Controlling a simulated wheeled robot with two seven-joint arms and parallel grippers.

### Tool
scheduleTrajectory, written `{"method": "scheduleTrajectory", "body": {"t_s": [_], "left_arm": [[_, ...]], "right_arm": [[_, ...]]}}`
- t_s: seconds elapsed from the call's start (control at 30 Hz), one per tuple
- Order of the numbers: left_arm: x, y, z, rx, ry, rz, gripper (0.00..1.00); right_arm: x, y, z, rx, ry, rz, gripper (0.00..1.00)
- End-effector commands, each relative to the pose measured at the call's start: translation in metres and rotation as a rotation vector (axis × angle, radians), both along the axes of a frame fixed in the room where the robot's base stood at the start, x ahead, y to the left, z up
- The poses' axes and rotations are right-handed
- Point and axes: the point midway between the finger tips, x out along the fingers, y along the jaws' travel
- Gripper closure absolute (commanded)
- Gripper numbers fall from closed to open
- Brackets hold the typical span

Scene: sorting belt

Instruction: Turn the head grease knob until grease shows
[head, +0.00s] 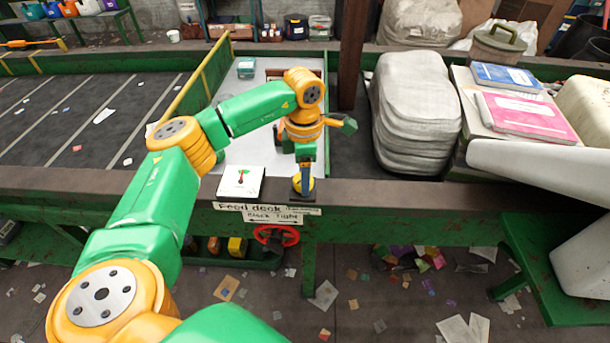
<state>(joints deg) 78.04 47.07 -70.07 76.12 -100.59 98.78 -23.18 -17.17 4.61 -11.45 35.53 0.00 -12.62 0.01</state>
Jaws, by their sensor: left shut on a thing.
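The grease knob (311,185) looks like a small yellow round piece at the front edge of the pale feed deck, just above the sign. My left gripper (305,186) points down from above and is shut on it; the dark fingers hide much of the knob. I cannot make out any grease around it, and the knob's turn angle cannot be told. My right gripper is not in view.
A "Feed deck" sign (265,208) and a red handwheel (276,235) are below. A brown post (350,55) and grey stacked sacks (415,110) stand to the right.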

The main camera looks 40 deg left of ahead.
Motion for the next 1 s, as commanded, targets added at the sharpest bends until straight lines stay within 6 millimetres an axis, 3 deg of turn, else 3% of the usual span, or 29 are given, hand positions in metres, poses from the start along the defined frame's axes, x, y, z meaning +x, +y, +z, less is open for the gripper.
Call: {"method": "scheduleTrajectory", "body": {"t_s": [0.4, 0.87, 0.9, 1.0], "left_arm": [[0.0015, 0.0011, 0.0026, 0.002, -0.008, -0.137, 0.99], [0.0017, 0.0013, 0.0028, 0.002, -0.008, -0.148, 0.99], [0.0017, 0.0013, 0.0028, 0.002, -0.008, -0.148, 0.38], [0.0014, 0.0010, 0.0023, 0.002, -0.006, -0.148, 0.14]], "right_arm": [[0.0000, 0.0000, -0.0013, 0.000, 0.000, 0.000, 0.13], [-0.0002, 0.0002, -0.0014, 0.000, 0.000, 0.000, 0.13], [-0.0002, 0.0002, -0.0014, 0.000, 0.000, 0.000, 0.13], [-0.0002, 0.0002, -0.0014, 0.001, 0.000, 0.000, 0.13]]}}
